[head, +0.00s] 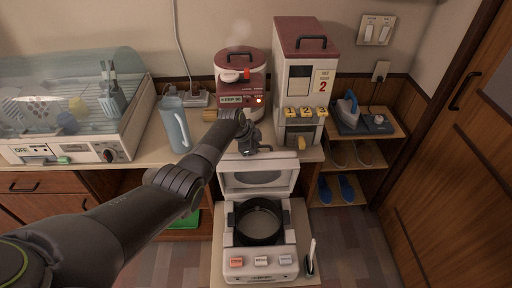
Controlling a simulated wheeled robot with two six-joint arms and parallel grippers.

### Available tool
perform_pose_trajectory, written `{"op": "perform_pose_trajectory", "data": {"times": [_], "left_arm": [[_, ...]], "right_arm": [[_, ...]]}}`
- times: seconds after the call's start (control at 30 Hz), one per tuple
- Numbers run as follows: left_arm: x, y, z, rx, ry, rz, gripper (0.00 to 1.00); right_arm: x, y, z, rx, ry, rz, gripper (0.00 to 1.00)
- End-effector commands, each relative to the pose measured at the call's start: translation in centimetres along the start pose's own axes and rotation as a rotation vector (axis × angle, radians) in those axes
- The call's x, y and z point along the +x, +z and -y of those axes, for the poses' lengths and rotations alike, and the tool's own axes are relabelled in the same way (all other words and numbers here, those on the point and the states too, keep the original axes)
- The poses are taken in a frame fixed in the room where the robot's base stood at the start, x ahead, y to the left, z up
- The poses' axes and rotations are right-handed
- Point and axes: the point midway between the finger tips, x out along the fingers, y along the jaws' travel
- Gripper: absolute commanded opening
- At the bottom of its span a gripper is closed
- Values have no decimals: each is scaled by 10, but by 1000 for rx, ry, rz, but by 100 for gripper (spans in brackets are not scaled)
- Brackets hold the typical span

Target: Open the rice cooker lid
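The rice cooker (287,249) is a white box at the bottom centre, with a red button and two pale buttons on its front. Its lid (285,171) stands up at the back, showing an oval inner panel. A dark round pot (260,222) is visible inside the open cooker. My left arm reaches in from the lower left. My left gripper (254,146) is just behind and above the top edge of the raised lid. Its fingers are small and dark, so I cannot tell whether they are open or touch the lid. My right gripper is out of view.
Behind stand a red and white hot-water pot (241,88), steaming, and a tall maroon-topped dispenser (300,75). A blue jug (174,124) and a dish dryer (75,115) are left. A shelf with an iron (347,107) and a wooden door (455,165) are right.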

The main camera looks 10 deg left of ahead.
Motion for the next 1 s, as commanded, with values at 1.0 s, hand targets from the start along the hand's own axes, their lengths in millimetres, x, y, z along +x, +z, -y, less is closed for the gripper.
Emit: {"op": "perform_pose_trajectory", "data": {"times": [1.0], "left_arm": [[-74,0,2,1,-5,-1,19]], "right_arm": [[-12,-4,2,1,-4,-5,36]]}}
